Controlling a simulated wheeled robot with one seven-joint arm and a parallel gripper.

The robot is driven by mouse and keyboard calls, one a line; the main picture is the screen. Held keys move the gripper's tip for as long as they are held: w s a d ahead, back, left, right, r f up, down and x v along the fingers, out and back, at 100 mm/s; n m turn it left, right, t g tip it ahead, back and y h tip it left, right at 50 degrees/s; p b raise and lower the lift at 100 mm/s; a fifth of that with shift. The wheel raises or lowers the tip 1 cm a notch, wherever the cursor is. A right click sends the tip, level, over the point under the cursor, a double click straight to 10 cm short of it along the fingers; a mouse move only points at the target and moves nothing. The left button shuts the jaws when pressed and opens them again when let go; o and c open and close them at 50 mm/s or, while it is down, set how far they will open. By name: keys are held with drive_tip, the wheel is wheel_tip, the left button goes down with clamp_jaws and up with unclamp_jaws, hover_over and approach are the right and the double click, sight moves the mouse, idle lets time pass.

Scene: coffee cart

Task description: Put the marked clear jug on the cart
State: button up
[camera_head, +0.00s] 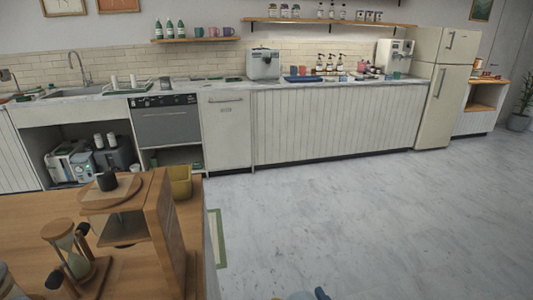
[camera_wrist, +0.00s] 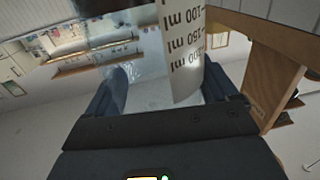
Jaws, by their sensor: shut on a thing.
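The clear jug (camera_wrist: 183,50) shows in the wrist view, with black millilitre marks on a pale strip down its side. Its see-through wall lies between the two dark fingers of my gripper (camera_wrist: 163,83), which is shut on it. The jug's rim and base cannot be made out. In the head view, only a small blue and pale bit shows at the bottom edge; I cannot tell what it is. A wooden top (camera_head: 28,212) at the lower left, bearing coffee gear, looks like the cart.
On the wooden top stand a wooden stand (camera_head: 160,225) and an hourglass-shaped glass brewer (camera_head: 70,250). A yellow container (camera_head: 180,182) is behind them. The grey floor (camera_head: 350,225) to the right is clear. A long counter (camera_head: 330,125) and a fridge (camera_head: 445,90) line the back wall.

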drive_tip(key=s+d+f+m+h, duration=0.1)
drive_tip(key=d+f+m+h, duration=0.1)
drive_tip(key=d+f, duration=0.3)
drive_tip(key=s+d+f+m+t+h, duration=0.1)
drive_tip(key=d+f+h, duration=0.3)
drive_tip(key=d, duration=0.5)
drive_tip(key=shift+s+d+f+m, duration=0.25)
drive_tip(key=shift+s+f+m, duration=0.3)
drive_tip(key=shift+f, duration=0.3)
